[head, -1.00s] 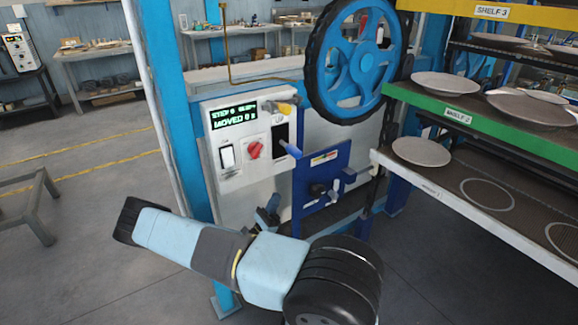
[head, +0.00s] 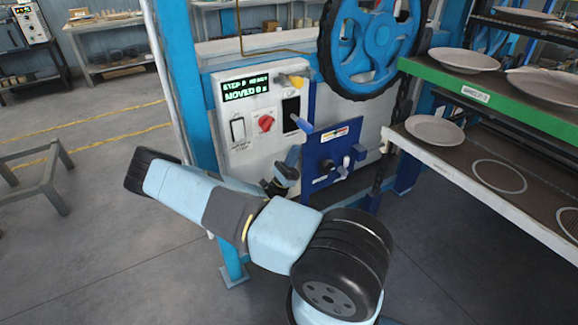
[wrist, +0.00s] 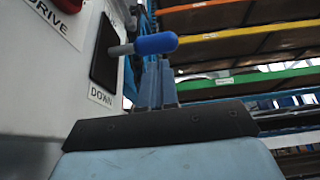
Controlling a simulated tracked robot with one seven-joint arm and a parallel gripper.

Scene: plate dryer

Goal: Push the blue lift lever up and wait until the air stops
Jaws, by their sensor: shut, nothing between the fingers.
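The blue lift lever (head: 302,123) sticks out of a black slot on the white control panel (head: 233,145), low in the slot in the head view. In the wrist view its blue knob (wrist: 155,44) points right, above a label reading DOWN. My gripper (head: 294,152) is shut and empty just below the lever. In the wrist view the shut fingers (wrist: 157,72) point up towards the underside of the knob; whether they touch it I cannot tell.
A yellow-handled lever (head: 292,80) sits above, with a red knob (head: 265,123) and a green-text display (head: 245,88) to its left. A blue handwheel (head: 370,45) and shelves with plates (head: 436,131) stand at the right.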

